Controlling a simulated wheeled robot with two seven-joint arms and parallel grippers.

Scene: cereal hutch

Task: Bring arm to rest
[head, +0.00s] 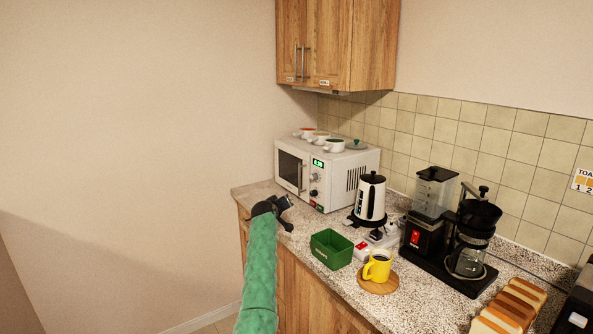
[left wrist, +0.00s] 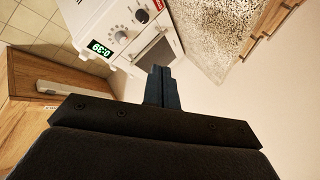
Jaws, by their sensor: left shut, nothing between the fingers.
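My left arm, in a green sleeve, reaches in from the bottom of the head view. My left gripper (head: 286,213) is at the counter's left front edge, in front of the microwave (head: 323,172). In the left wrist view its two fingers (left wrist: 162,88) are together and empty. The microwave's control panel and green display (left wrist: 101,48) show beyond the fingers in that view. My right gripper is in neither view.
On the speckled counter (head: 435,290) stand a green bin (head: 331,249), a yellow mug (head: 378,266) on a wooden coaster, a kettle (head: 370,199), a coffee maker (head: 470,240) and bread (head: 509,307). A wooden cupboard (head: 335,45) hangs above. The space left of the counter is clear.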

